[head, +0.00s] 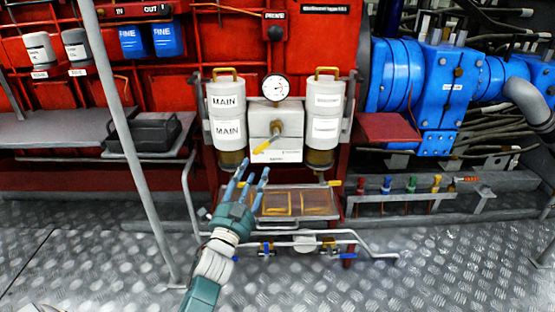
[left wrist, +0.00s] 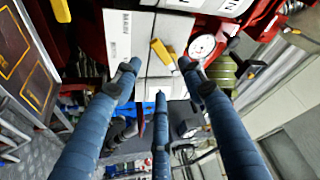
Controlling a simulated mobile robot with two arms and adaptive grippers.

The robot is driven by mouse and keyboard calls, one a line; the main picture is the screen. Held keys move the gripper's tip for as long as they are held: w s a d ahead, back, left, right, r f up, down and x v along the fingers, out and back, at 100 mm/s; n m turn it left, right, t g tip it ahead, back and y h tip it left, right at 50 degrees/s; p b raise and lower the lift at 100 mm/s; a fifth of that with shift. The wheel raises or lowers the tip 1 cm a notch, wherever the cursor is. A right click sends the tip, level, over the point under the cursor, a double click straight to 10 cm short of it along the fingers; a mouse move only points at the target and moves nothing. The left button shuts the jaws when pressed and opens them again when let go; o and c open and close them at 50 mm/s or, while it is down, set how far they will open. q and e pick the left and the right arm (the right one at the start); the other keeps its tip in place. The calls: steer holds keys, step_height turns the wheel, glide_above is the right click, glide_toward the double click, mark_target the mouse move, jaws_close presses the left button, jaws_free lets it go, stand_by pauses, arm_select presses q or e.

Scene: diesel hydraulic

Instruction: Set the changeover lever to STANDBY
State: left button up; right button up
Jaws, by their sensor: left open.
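The changeover lever (head: 266,146) is a yellow handle on a brass hub at the front of a pale grey box (head: 262,122). It slants down to the left from the hub. The lever also shows in the left wrist view (left wrist: 162,54), beyond the fingers. The left canister (head: 227,108) reads MAIN; the labels on the right canister (head: 325,110) are too small to read. My left gripper (head: 252,175), with blue fingers, is open and empty, below and slightly left of the lever. It appears apart from the lever. My right gripper is not in view.
A round gauge (head: 275,87) sits above the box. A tray (head: 295,216) and pipes with small valves lie below the canisters. A slanted grey pole (head: 128,130) and a handrail (head: 190,190) stand left of my arm. Blue machinery (head: 440,90) is at the right.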

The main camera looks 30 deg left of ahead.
mark_target(263, 150)
arm_select(q)
steer(key=b+x, duration=0.2)
steer(key=x, duration=0.8)
steer(key=shift+w+a+b, duration=0.15)
steer(key=shift+w+b, duration=0.05)
steer(key=shift+b, duration=0.15)
jaws_close()
